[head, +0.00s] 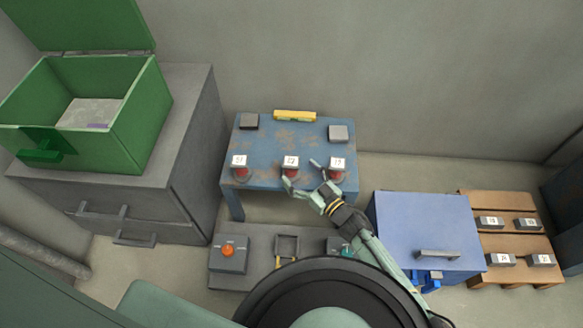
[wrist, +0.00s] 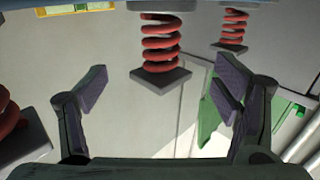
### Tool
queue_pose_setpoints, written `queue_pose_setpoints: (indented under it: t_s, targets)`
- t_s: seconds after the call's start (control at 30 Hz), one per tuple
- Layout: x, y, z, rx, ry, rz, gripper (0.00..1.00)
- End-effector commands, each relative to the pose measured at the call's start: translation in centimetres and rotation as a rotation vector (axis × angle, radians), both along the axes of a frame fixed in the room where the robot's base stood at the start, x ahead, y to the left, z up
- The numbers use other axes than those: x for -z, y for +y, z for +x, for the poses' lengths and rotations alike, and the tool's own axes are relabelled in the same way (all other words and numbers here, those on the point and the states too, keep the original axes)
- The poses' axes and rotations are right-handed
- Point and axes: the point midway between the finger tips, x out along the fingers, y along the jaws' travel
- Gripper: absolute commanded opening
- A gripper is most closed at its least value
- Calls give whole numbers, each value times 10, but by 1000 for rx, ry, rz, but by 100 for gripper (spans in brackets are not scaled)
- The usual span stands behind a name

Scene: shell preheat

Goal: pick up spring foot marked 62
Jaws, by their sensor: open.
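The labels are too small to read surely, so I cannot tell which is 62. My gripper (head: 303,175) is open and empty, by the middle and right feet. In the wrist view my gripper (wrist: 161,85) has one spring foot (wrist: 160,45) ahead between its fingers, apart from them. Other coils show at upper right (wrist: 234,27) and the left edge (wrist: 10,120).
Two dark blocks (head: 249,121) (head: 338,133) and a yellow level (head: 295,116) lie on the blue table. A green open box (head: 140,120) stands on a grey cabinet (head: 196,120) at left. A blue chest (head: 425,225) and a wooden rack (head: 512,240) with labelled blocks stand right.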

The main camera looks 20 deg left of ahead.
Motion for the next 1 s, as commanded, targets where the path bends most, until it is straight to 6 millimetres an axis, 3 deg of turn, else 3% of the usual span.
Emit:
queue_pose_setpoints:
  t_s: [0.23,0.57,1.0]
  targets:
    - [0,34,17,-4,0,1,82]
    - [0,39,21,-1,-1,1,82]
    - [0,38,21,-1,-1,1,53]
